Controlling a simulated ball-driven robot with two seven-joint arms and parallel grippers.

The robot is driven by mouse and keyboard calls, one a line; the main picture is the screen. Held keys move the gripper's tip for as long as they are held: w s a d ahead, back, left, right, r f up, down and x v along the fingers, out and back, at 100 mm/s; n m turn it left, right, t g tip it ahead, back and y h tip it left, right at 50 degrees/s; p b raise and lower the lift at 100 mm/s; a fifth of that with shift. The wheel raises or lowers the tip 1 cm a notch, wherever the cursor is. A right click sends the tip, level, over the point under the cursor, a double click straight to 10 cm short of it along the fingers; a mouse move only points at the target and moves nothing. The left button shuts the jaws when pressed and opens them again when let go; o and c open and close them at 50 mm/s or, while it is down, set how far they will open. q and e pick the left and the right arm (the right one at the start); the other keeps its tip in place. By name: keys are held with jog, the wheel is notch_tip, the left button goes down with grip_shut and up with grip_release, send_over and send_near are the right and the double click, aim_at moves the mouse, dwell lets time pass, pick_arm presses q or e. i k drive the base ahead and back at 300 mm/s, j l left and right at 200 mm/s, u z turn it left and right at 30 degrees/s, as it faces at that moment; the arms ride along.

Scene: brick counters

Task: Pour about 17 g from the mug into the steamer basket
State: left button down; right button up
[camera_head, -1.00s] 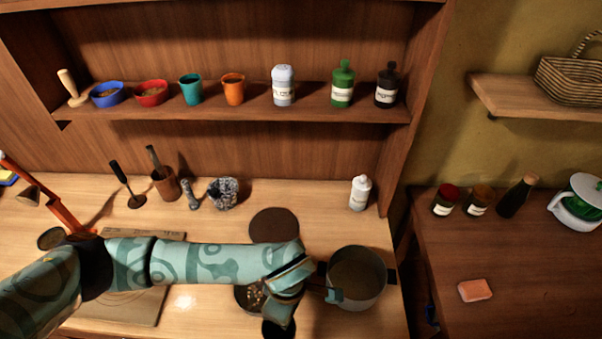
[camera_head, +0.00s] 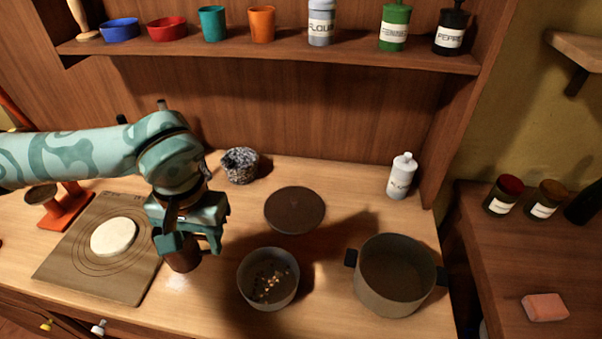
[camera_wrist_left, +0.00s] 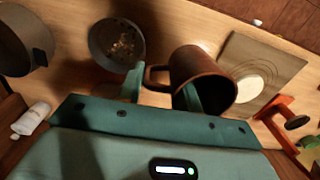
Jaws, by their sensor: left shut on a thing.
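The brown mug (camera_head: 183,260) hangs below my left gripper (camera_head: 190,245), left of the grey round vessel with light bits inside, which I take for the steamer basket (camera_head: 246,287). In the left wrist view my left gripper (camera_wrist_left: 163,92) is shut on the handle side of the mug (camera_wrist_left: 200,62); the mug's dark opening shows, its contents do not. The steamer basket (camera_wrist_left: 97,45) also shows there, apart from the mug. I cannot tell whether the mug touches the counter. My right gripper is in neither view.
A grey pot (camera_head: 385,298) with two dark handles stands right of the basket. A dark round disc (camera_head: 294,210) lies behind it. A board (camera_head: 65,277) with a pale round piece (camera_head: 113,237) is left. A white bottle (camera_head: 402,177) stands at the back right.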

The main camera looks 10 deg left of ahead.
aim_at(283, 292)
jog(key=k+l+u, duration=0.15)
jog(key=l, duration=0.25)
jog(key=k+l+u, duration=0.15)
jog(key=l, duration=0.2)
jog(key=k+l+u, duration=0.15)
jog(key=l, duration=0.2)
jog(key=k+l+u, duration=0.15)
jog(key=k+l, duration=0.1)
jog(key=l, duration=0.05)
